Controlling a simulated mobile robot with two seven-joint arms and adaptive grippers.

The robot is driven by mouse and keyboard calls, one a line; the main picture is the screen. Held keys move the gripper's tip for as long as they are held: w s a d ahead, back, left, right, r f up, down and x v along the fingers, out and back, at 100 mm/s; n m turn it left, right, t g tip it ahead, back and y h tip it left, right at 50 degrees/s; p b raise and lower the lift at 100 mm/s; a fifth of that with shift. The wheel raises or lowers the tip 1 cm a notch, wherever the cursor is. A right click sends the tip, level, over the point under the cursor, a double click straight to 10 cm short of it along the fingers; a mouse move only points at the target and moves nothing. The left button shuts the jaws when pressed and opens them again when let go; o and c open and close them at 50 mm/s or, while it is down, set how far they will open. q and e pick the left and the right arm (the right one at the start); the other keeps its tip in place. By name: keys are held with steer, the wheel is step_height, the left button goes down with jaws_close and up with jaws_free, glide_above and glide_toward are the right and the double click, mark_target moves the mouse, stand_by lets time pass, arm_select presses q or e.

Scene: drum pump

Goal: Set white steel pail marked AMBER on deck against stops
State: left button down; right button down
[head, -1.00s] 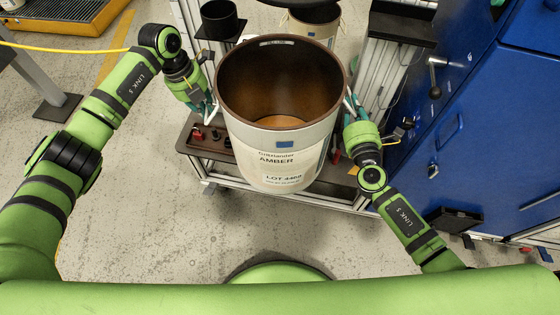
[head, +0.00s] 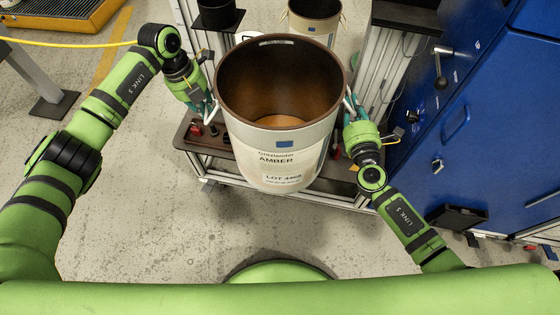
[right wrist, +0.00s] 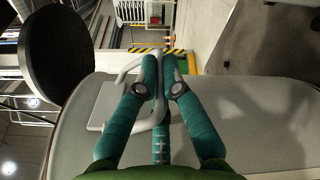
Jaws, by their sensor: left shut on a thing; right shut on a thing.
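The white steel pail marked AMBER (head: 290,165) hangs between my two arms in the head view, open at the top with a brown inside. My left gripper (head: 208,104) is shut on the handle at its left side. My right gripper (head: 351,106) is shut on the handle at its right side. In the right wrist view the teal fingers (right wrist: 160,85) close around the pale handle (right wrist: 130,69), beside the pail's grey wall (right wrist: 260,110). The deck (head: 192,134) shows below and behind the pail at left; the pail hides most of it, and I cannot make out the stops.
A second pail (head: 318,22) stands behind. A black cylinder (head: 217,14) is at the back left. A blue cabinet (head: 480,130) stands close on the right, with a dark plate (head: 405,16) on a post near it. Grey floor (head: 150,230) is clear at front left.

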arm_select(q)
steer(key=shift+w+d+f+b, duration=0.15)
steer(key=shift+f+b, duration=0.65)
steer(key=shift+b, duration=0.2)
arm_select(e)
steer(key=shift+w+f, duration=0.15)
steer(key=shift+f, duration=0.5)
arm_select(q)
steer(key=c, duration=1.3)
jaws_free()
steer(key=shift+s+f, duration=0.15)
steer(key=shift+s, duration=0.05)
arm_select(e)
steer(key=c, duration=1.4)
jaws_free()
steer(key=shift+s+f, duration=0.2)
steer(key=shift+f, duration=0.05)
arm_select(q)
steer(key=shift+o, duration=0.2)
steer(key=shift+s+r, duration=0.2)
arm_select(e)
steer(key=shift+s+r, duration=0.1)
steer(key=shift+s, duration=0.05)
arm_select(q)
steer(key=shift+w, duration=0.15)
